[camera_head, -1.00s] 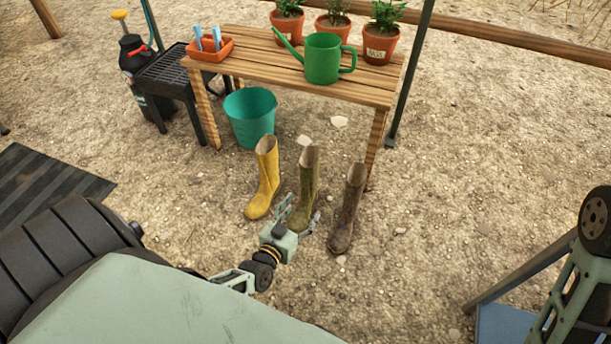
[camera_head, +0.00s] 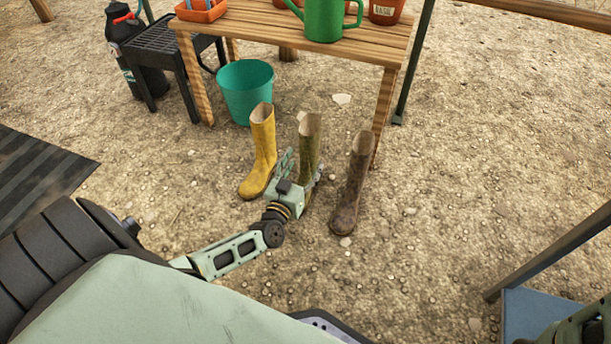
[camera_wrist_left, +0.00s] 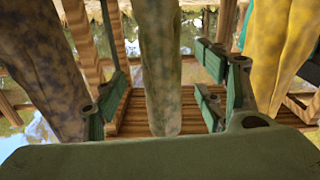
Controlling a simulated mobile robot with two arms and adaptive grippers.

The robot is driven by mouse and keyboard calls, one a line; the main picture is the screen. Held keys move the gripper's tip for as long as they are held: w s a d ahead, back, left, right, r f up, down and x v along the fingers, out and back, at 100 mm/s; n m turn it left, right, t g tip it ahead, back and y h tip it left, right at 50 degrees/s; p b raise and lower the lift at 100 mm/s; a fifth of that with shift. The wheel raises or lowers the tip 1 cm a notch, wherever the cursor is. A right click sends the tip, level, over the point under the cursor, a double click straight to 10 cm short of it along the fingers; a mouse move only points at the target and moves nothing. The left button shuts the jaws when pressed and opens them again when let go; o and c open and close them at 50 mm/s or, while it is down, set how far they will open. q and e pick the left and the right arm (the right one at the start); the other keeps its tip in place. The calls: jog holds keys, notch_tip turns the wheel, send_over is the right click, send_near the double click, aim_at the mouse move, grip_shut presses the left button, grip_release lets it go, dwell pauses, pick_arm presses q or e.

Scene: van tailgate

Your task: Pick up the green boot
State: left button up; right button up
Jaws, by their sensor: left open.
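The green boot (camera_head: 309,140) stands upright on the ground between the yellow boot (camera_head: 263,150) and the brown boot (camera_head: 351,190). My left gripper (camera_head: 301,172) is open in front of the green boot, with a finger on either side of it, and hides its lower part. In the left wrist view the green boot (camera_wrist_left: 160,70) rises between the spread fingers, with gaps on both sides. There the brown boot (camera_wrist_left: 40,65) is at the left, close to one finger, and the yellow boot (camera_wrist_left: 280,50) is at the right. My right gripper is out of view.
A wooden table (camera_head: 350,50) stands behind the boots, bearing a green watering can (camera_head: 324,18). A teal bucket (camera_head: 246,95) is behind the yellow boot. A black grill stand (camera_head: 165,45) is at the left. Gravel ground right of the brown boot is clear.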

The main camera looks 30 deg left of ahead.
pick_arm(q)
jog(key=shift+x, duration=1)
jog(key=shift+s, duration=0.1)
grip_shut()
